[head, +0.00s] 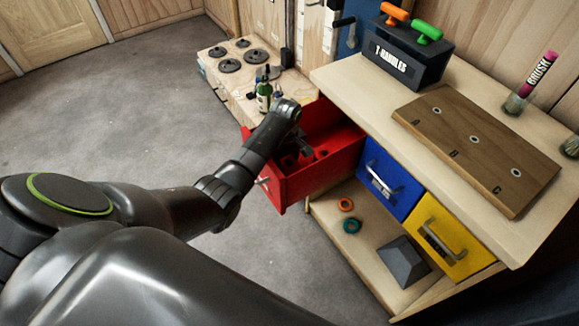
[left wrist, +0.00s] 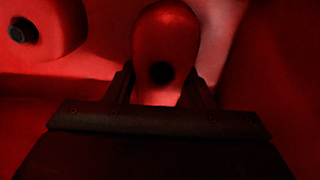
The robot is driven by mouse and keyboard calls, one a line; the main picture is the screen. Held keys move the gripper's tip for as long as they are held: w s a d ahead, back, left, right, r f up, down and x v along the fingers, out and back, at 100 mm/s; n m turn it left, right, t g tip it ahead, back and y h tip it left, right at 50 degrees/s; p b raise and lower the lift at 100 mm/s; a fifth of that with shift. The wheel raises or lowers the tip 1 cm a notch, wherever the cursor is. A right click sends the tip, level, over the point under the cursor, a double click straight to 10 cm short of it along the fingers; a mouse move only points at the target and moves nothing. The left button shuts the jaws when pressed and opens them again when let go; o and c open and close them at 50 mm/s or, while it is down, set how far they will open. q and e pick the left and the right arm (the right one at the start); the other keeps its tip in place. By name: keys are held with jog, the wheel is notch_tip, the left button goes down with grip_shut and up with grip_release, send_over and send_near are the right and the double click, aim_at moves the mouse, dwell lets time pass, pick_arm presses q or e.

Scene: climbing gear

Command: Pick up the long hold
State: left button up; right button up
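The open red drawer (head: 312,175) holds several red shapes in its shadowed inside. My left gripper (head: 304,156) reaches down into it, and my arm hides part of the drawer. In the left wrist view, a rounded, elongated red hold (left wrist: 165,40) with a dark bolt hole lies between the fingers of my left gripper (left wrist: 161,88). It looks like the long hold. The fingers are against its two sides with no clear gap. A second, rounder red hold (left wrist: 50,30) with a dark hole lies to the left. My right gripper is out of view.
A blue drawer (head: 390,180) and a yellow drawer (head: 449,238) are shut. A grey block (head: 402,263) and two rings lie on the lower shelf.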

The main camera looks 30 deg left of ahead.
aim_at(287, 159)
pick_arm(q)
jog(key=c, duration=0.3)
notch_tip(287, 159, up, 10)
jog(key=shift+r+p, duration=0.1)
jog(key=shift+p, duration=0.75)
